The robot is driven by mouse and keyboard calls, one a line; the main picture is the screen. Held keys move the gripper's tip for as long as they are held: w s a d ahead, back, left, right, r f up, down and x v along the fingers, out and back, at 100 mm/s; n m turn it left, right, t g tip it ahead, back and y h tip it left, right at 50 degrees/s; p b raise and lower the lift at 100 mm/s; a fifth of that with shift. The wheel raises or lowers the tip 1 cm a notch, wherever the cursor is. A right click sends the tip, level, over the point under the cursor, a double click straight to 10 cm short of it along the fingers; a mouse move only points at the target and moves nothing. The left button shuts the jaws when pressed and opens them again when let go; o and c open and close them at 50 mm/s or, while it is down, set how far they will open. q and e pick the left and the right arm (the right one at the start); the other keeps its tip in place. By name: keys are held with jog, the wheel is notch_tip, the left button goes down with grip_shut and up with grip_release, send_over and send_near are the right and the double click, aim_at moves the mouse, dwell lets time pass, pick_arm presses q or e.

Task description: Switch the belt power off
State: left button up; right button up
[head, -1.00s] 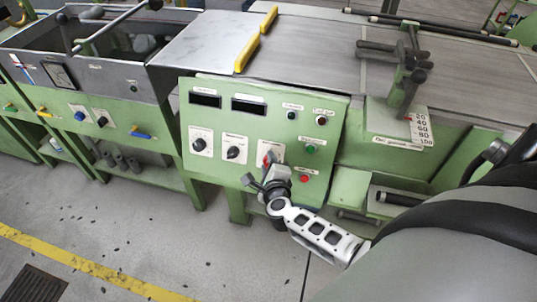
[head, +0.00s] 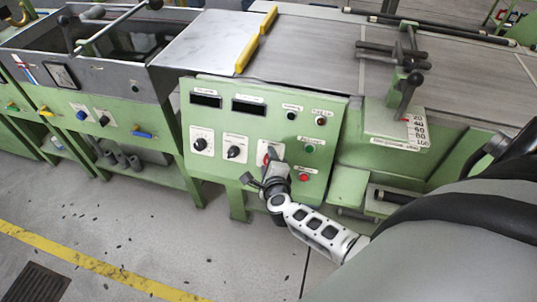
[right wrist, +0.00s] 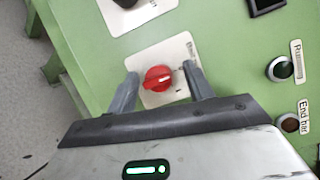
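The red rotary switch (right wrist: 158,78) sits on a white plate on the green control panel (head: 220,167). In the head view a bit of the red switch (head: 266,159) shows just above my right gripper, which hides the lower part of its plate. In the right wrist view my right gripper (right wrist: 159,69) is open, with one finger on each side of the red switch. Gaps show between the switch and both fingers. The switch's pale pointer mark points left and slightly down in that view. My left gripper is not in view.
Two black knobs (head: 201,143) (head: 234,152) sit left of the red switch. A green button (head: 310,149) and a red button (head: 304,177) are close on its right. The conveyor bed (head: 310,50) lies behind the panel. Open floor (head: 130,225) is at the front left.

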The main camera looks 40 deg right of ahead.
jog(key=p+v, duration=0.1)
jog(key=v, duration=1.1)
jog(key=shift+p, duration=0.3)
